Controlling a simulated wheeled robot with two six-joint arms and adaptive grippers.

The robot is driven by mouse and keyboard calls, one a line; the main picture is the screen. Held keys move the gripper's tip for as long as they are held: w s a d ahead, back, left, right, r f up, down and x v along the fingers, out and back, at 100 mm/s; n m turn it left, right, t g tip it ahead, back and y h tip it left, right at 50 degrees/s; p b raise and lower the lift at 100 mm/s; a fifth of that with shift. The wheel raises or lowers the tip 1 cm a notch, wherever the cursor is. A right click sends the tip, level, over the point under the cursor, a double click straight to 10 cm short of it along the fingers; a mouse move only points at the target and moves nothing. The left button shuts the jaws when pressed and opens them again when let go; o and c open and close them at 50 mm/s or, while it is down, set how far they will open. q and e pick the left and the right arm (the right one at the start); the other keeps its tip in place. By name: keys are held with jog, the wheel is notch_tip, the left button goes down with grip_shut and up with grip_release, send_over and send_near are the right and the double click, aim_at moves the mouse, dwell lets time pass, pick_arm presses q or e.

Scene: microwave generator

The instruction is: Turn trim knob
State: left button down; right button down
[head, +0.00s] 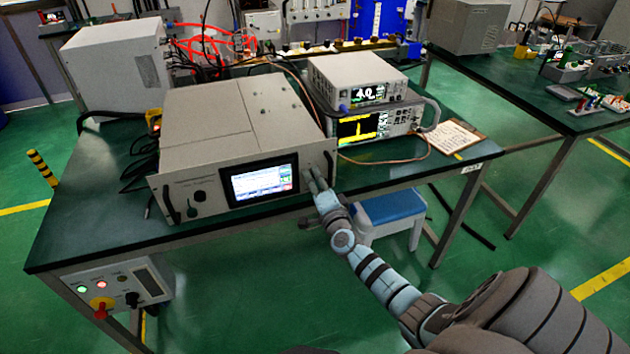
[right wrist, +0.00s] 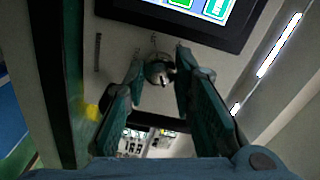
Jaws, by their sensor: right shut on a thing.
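The microwave generator (head: 225,115) is a large beige box on the dark green bench, with a lit screen (head: 262,183) in its front panel. My right gripper (head: 315,179) reaches the panel just right of the screen, near the right-hand handle. In the right wrist view the small round metallic trim knob (right wrist: 158,71) sits between the two fingertips, which are shut on it. In the head view my fingers hide the knob. My left gripper is out of view.
A black knob (head: 199,196) sits left of the screen. Two stacked instruments (head: 358,90) and a clipboard (head: 455,138) stand to the right on the bench (head: 105,215). A control box with a red button (head: 101,305) hangs below. A blue stool (head: 388,208) stands under the bench.

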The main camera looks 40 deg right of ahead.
jog(key=shift+f, duration=0.1)
jog(key=c, duration=1.6)
grip_release()
jog(key=v, duration=1.2)
